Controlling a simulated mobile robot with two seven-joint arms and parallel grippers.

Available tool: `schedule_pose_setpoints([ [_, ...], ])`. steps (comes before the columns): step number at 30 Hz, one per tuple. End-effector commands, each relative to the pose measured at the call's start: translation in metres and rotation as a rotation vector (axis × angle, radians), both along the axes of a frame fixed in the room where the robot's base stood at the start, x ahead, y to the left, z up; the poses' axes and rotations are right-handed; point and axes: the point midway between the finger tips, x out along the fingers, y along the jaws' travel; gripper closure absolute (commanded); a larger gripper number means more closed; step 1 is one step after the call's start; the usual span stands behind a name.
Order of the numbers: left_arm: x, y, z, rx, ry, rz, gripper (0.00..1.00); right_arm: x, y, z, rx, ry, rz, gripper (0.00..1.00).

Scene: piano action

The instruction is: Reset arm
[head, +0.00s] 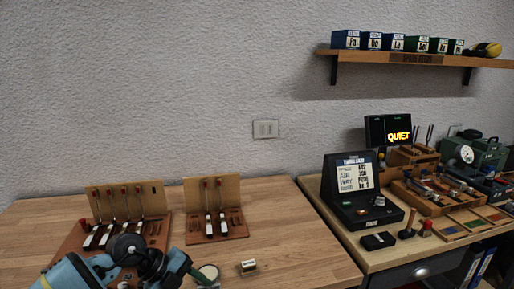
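My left arm comes in at the bottom left, with a blue link and dark joints. It covers part of the larger piano action model (157,228), which has several upright hammers and white-and-black keys on a wooden base. My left gripper (190,268) seems to be at the teal end of the arm, low over the wooden table (290,245). Its fingers are too small and overlapped to read. A smaller action model (216,211) with two hammers stands to the right, clear of the arm. My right gripper is out of view.
The right-hand bench (345,238) holds a black case (360,205), a "QUIET" display (388,130) and tool trays. A wall shelf (415,57) carries labelled boxes. The table's right-middle is clear.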

Motion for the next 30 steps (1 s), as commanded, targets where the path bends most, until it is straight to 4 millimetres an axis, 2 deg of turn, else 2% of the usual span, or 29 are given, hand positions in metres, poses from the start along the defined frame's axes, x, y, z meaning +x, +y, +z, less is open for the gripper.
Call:
schedule_pose_setpoints([
  [1, -0.012, -0.028, -0.002, -0.121, -0.022, -0.013, 0.55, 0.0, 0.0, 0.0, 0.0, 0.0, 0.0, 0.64],
  [3, -0.023, -0.06, 0.006, -0.29, -0.064, -0.004, 0.55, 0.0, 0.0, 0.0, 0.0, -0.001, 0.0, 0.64],
  [6, -0.036, -0.093, 0.022, -0.518, -0.117, 0.056, 0.55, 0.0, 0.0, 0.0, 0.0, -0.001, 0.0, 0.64],
  [9, -0.045, -0.109, 0.04, -0.724, -0.159, 0.169, 0.55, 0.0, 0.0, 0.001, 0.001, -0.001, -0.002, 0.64],
  [12, -0.049, -0.109, 0.053, -0.894, -0.187, 0.327, 0.55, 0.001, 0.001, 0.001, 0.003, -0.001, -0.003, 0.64],
  [16, -0.051, -0.09, 0.059, -1.051, -0.199, 0.591, 0.55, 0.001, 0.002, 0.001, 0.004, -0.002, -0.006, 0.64],
  [20, -0.056, -0.056, 0.046, -1.121, -0.179, 0.899, 0.55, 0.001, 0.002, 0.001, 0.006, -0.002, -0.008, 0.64],
  [23, -0.067, -0.026, 0.021, -1.113, -0.134, 1.151, 0.55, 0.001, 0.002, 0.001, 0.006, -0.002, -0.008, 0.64],
  [26, -0.087, 0.006, -0.011, -1.047, -0.067, 1.399, 0.55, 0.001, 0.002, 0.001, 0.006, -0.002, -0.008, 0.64],
  [29, -0.12, 0.034, -0.049, -0.929, 0.027, 1.63, 0.55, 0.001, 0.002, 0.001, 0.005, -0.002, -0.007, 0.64],
  [30, -0.136, 0.043, -0.065, -0.87, 0.073, 1.715, 0.55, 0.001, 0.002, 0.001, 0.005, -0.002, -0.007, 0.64],
])
